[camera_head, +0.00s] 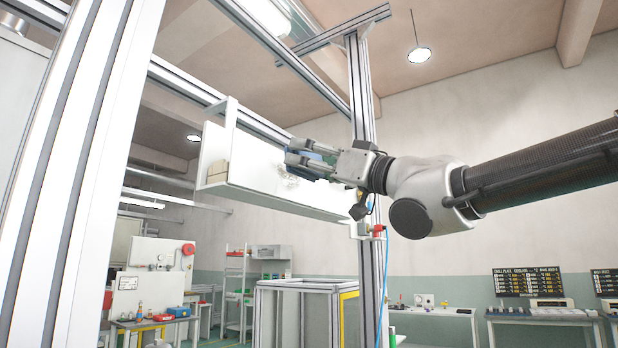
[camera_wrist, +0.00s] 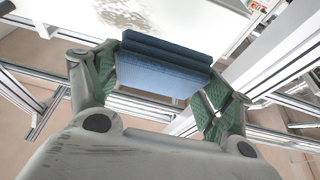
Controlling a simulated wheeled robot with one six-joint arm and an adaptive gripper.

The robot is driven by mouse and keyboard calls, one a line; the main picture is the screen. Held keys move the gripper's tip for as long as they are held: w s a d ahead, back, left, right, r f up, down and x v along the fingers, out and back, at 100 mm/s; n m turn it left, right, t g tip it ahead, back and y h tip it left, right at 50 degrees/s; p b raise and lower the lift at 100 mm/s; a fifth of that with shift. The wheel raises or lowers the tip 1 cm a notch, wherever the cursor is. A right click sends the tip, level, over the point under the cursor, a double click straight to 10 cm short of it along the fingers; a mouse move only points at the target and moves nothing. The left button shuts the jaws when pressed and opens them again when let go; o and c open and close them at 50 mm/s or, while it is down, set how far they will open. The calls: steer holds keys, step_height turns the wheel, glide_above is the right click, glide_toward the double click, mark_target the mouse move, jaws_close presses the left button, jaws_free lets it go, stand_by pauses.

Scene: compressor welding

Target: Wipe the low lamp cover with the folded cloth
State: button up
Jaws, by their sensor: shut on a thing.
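The low lamp cover (camera_head: 258,158) is a long white panel hung from the frame in the head view, with a grey smudge (camera_head: 288,175) on its face. In the wrist view the white cover (camera_wrist: 190,14) lies at the top, with a mottled grey-brown smudge (camera_wrist: 125,15) on it. My gripper (camera_head: 291,152) is in front of the cover, near the smudge, and is shut on the folded blue cloth (camera_wrist: 165,72). The cloth spans between the green finger pads in the wrist view. In the head view the fingers partly hide it. I cannot tell whether the cloth touches the cover.
Aluminium posts (camera_head: 362,110) and rails (camera_head: 270,30) surround the cover. A small tan block (camera_head: 217,171) sits at the cover's left end. A red fitting with a blue hose (camera_head: 379,230) is below my wrist.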

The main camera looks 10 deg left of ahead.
steer(key=shift+s+r+y, duration=0.15)
steer(key=shift+s+y, duration=0.1)
steer(key=shift+y, duration=0.15)
steer(key=shift+w, duration=0.2)
steer(key=shift+s+y, duration=0.1)
steer(key=shift+y, duration=0.5)
steer(key=shift+a, duration=0.1)
steer(key=shift+w+a+r, duration=0.1)
steer(key=shift+w+a, duration=0.3)
steer(key=shift+a, duration=0.45)
steer(key=shift+w+a+f, duration=0.1)
steer(key=shift+w+a, duration=0.25)
steer(key=shift+a, duration=0.55)
steer(key=shift+w+a+r, duration=0.1)
steer(key=shift+w+a, duration=0.3)
steer(key=shift+a, duration=0.45)
steer(key=shift+w+a, duration=0.35)
steer(key=shift+a, duration=0.5)
steer(key=shift+w, duration=0.1)
